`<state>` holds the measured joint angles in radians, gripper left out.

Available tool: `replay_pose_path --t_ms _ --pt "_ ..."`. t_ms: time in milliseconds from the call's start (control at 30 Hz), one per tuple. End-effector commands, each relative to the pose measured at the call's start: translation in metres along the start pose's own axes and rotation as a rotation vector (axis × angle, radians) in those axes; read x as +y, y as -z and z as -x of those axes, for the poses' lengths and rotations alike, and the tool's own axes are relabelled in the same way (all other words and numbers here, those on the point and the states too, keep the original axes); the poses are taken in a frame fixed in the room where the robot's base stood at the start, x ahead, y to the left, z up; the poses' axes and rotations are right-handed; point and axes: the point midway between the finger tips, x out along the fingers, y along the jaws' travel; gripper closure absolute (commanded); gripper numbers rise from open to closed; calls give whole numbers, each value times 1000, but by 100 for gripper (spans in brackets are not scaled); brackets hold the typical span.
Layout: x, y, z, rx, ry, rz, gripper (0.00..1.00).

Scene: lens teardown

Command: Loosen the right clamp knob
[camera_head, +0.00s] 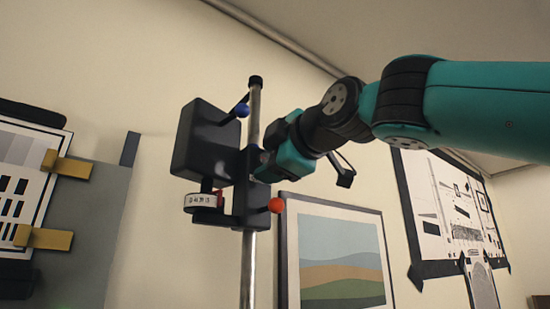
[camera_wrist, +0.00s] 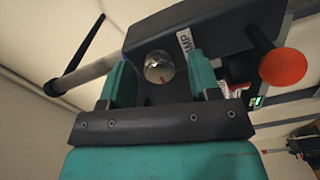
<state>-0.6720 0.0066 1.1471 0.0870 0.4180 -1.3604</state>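A round silver knob (camera_wrist: 159,67) sits on the dark clamp body (camera_wrist: 215,45) in the wrist view, beside a white label partly reading "MP". My gripper (camera_wrist: 161,80) is open, with one teal finger on each side of the knob and a gap visible on both sides. In the head view my gripper (camera_head: 264,164) reaches from the right to the dark clamp (camera_head: 252,208) on the upright pole. The silver knob is mostly hidden there by my gripper.
A red ball handle (camera_head: 276,205) sticks out below my gripper, and a blue ball handle (camera_head: 242,110) is at upper left. A dark box (camera_head: 205,143) and a white numbered dial (camera_head: 200,202) are left of the pole (camera_head: 248,270). A framed picture (camera_head: 340,255) hangs behind.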

Motion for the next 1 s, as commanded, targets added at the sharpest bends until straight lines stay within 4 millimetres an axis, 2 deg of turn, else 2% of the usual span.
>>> replay_pose_path --t_ms 233,367,833,1000 --pt "0 1 4 2 -2 -1 43" --pt "-1 0 20 4 -5 -1 43" --pt "-1 1 139 9 -5 -2 43" --pt "-1 1 160 6 -6 0 43"
